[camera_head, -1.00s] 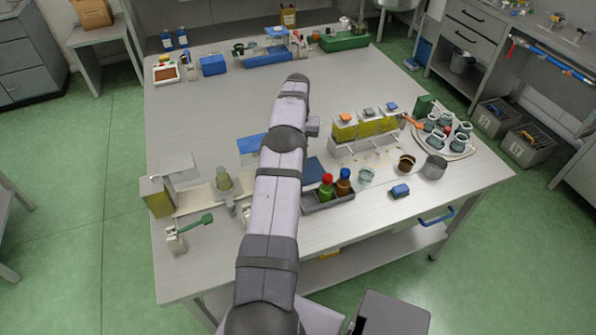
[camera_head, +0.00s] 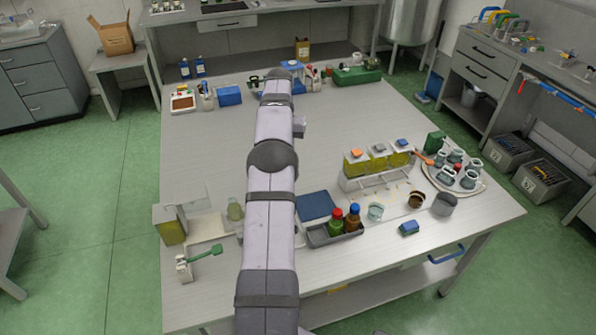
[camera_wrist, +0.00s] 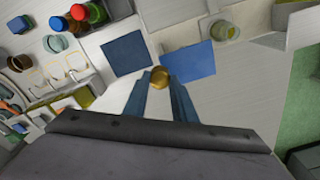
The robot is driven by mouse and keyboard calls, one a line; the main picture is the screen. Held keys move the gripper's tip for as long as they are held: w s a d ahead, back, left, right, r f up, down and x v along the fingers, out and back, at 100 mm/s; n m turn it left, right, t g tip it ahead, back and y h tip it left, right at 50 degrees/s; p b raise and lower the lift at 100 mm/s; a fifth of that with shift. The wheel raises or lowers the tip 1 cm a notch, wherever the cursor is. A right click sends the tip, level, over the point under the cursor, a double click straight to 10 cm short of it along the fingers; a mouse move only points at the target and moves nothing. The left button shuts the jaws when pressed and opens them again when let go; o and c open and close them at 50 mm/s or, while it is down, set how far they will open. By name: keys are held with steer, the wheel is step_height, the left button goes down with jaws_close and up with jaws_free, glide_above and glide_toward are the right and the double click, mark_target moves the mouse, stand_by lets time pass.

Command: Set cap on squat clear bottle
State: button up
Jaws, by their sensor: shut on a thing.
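My gripper (camera_wrist: 161,96) is shut on a small gold cap (camera_wrist: 160,76), held between the blue fingertips above the table in the wrist view. In the head view my arm hides the gripper and the cap. A squat clear bottle (camera_head: 235,211) with yellow-green contents stands upright on the table, just left of my arm. It also shows from above in the wrist view (camera_wrist: 224,30), up and right of the cap and apart from it. Its top looks uncapped there, though small.
A dark blue square (camera_head: 318,205) and a brighter blue square (camera_wrist: 188,63) lie near the gripper. A grey tray (camera_head: 322,241) holds red- and blue-topped bottles. A rack (camera_head: 371,184) with several yellow-green containers stands right. The table's middle back is clear.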

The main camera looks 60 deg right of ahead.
steer(key=w+a+f+n+p, duration=0.3)
steer(key=w+a+n+p, duration=0.1)
steer(key=w+a, duration=0.8)
steer(key=shift+a+f+n+y+p, duration=0.3)
steer(key=shift+a+n+p, duration=0.1)
steer(key=shift+n, duration=0.4)
steer(key=shift+w+f, duration=0.1)
steer(key=shift+f, duration=0.05)
steer(key=shift+f+b, duration=1.3)
steer(key=shift+f, duration=0.35)
steer(key=shift+f, duration=0.55)
steer(key=shift+f+b, duration=0.25)
steer(key=shift+b, duration=0.1)
steer(key=shift+f, duration=0.3)
